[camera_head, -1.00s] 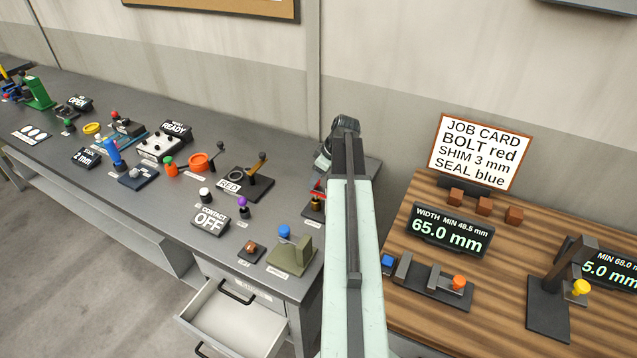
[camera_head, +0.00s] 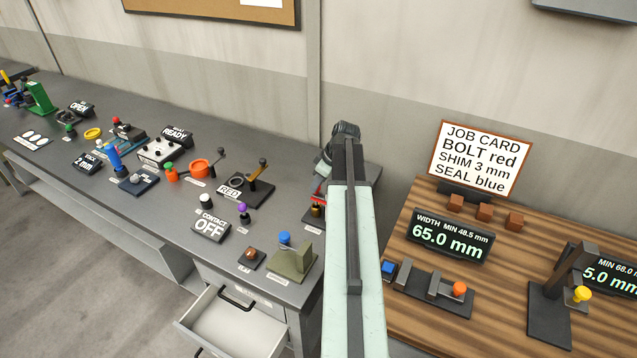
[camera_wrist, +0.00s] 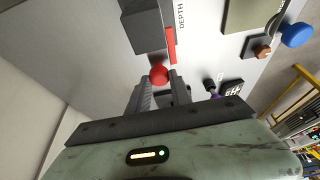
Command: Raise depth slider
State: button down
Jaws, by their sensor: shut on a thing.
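The depth slider's red round knob (camera_wrist: 158,73) sits between the fingertips of my gripper (camera_wrist: 162,82) in the wrist view. My gripper is shut on this knob. A red strip (camera_wrist: 171,46) and a dark block (camera_wrist: 143,28) lie just beyond it, beside the printed DEPTH label (camera_wrist: 181,14). In the head view, my arm hides most of the slider. Only a bit of red (camera_head: 320,187) shows at the arm's left edge, near the right end of the grey bench. My fingertips are hidden there.
An olive block with a blue knob (camera_head: 285,238) and a small brown button (camera_head: 251,258) stand left of my arm. An open drawer (camera_head: 232,325) juts out below. A wooden table (camera_head: 405,325) with a width gauge (camera_head: 450,240) lies to the right.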

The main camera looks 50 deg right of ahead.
dwell(0.8)
notch_tip(320, 180, up, 2)
jog(key=p, duration=0.2)
jog(key=shift+r+p, duration=0.25)
jog(key=shift+p, duration=0.05)
jog(key=shift+w+d+f, duration=0.1)
jog(key=shift+f, duration=0.1)
jog(key=c, duration=1.1)
grip_release()
jog(key=shift+r, duration=0.1)
jog(key=shift+c, duration=0.2)
jog(key=p+v, duration=0.6)
jog(key=v, duration=0.1)
jog(key=shift+s+r+p, duration=0.25)
jog(key=shift+r+p, duration=0.05)
jog(key=shift+p, duration=0.1)
